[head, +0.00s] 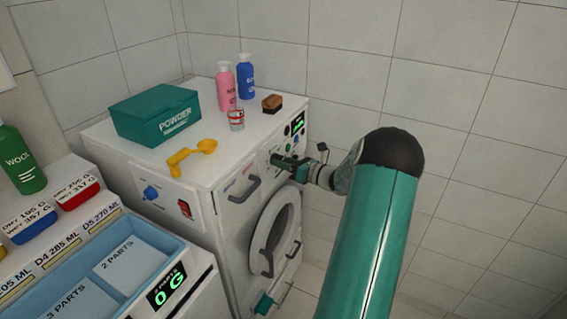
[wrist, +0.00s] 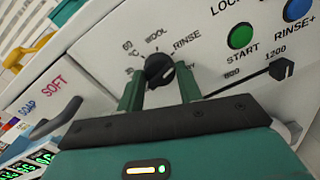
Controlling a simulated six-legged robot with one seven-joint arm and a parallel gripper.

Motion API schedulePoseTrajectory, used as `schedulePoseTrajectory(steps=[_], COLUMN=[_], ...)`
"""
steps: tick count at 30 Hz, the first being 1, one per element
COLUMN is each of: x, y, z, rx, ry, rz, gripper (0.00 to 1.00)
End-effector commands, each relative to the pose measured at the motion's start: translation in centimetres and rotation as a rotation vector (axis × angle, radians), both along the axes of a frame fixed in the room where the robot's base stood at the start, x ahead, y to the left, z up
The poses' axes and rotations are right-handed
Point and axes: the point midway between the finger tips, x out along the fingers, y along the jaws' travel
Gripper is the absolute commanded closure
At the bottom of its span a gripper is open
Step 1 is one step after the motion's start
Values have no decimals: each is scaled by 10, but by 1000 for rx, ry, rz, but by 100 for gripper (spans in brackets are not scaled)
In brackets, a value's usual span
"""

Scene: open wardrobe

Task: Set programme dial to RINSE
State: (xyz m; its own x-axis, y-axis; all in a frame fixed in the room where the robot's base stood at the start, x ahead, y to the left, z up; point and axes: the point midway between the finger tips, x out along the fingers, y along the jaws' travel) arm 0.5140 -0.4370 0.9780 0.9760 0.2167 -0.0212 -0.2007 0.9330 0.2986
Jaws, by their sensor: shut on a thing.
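The programme dial (wrist: 160,70) is a black round knob on the white front panel of the washing machine (head: 235,225). Printed labels around it in the wrist view include 60, WOOL and RINSE, with RINSE at its upper right; another label at lower right is partly hidden. A small pale mark shows on the knob's lower right, but I cannot tell for sure which label it points at. My gripper (wrist: 159,76) is shut on the dial, one green finger on each side. In the head view my gripper (head: 285,161) is at the panel and hides the dial.
A green START button (wrist: 240,36), a blue RINSE+ button (wrist: 297,9) and a black slider knob (wrist: 283,68) are right of the dial. A drawer handle (head: 245,190) lies left.

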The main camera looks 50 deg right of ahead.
Motion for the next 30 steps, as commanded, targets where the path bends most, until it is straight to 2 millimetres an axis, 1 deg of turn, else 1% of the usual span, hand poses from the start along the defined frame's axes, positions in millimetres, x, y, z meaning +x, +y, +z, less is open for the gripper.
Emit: schedulePoseTrajectory(steps=[15, 16, 19, 27, 30], x=[1, 1, 0, 0, -5], y=[2, 2, 1, 0, -1], z=[0, 0, 0, 0, 0], rx=[24, 24, 24, 23, 23], ry=[7, 7, 7, 7, 7], rz=[4, 4, 3, 1, 0], gripper=[88, 63, 44, 44, 44])
